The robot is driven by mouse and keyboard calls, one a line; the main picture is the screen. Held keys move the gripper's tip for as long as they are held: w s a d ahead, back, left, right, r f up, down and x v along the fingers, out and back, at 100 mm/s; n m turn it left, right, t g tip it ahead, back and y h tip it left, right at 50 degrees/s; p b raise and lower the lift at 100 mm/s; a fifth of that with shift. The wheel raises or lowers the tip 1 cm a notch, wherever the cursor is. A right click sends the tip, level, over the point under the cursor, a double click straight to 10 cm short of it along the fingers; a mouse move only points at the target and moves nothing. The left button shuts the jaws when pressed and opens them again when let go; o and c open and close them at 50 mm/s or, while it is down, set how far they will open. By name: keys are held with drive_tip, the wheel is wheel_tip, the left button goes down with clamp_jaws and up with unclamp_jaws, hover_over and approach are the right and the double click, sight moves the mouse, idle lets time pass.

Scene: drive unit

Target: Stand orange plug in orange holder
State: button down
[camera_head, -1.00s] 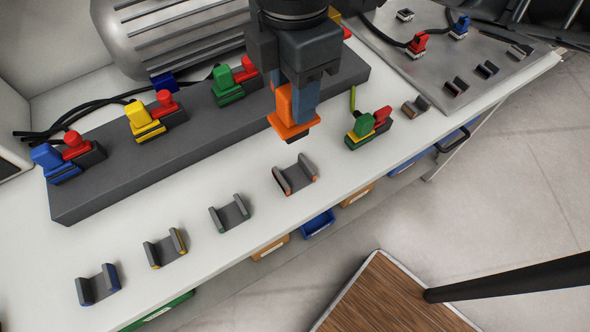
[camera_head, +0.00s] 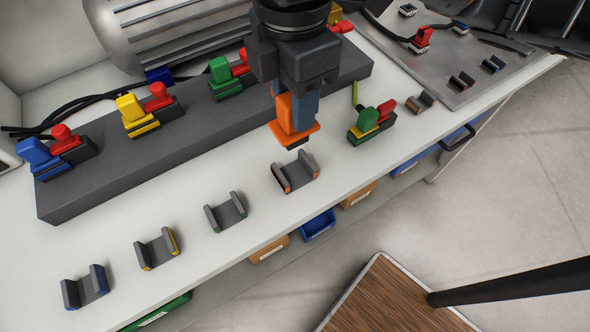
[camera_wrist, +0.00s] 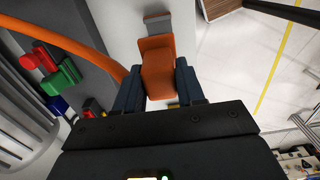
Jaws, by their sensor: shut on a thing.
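My gripper (camera_head: 299,108) is shut on the orange plug (camera_head: 289,124), which hangs upright with its dark tip down. In the wrist view the orange plug (camera_wrist: 158,72) sits between the two blue-grey fingers of my gripper (camera_wrist: 157,88). The orange holder (camera_head: 296,173), a grey U-shaped cradle with orange edges, stands on the white bench just below and in front of the plug. The plug's tip appears slightly above the holder and apart from it. In the wrist view a grey piece, probably the holder, shows partly past the plug.
Similar holders with green (camera_head: 226,211), yellow (camera_head: 157,248) and blue (camera_head: 86,287) edges stand in a row to the left. A dark block (camera_head: 190,137) with coloured plugs lies behind. A green and red plug pair (camera_head: 372,122) stands close on the right. The bench's front edge is near.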

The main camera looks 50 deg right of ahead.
sight(294, 134)
drive_tip(key=shift+f+b, duration=1.55)
drive_tip(key=shift+f, duration=0.4)
drive_tip(key=shift+f+b, duration=1.2)
drive_tip(key=shift+f, duration=0.2)
drive_tip(key=shift+f, duration=0.2)
drive_tip(key=shift+f+b, duration=1.6)
drive_tip(key=shift+f, duration=0.2)
drive_tip(key=c, duration=0.6)
unclamp_jaws()
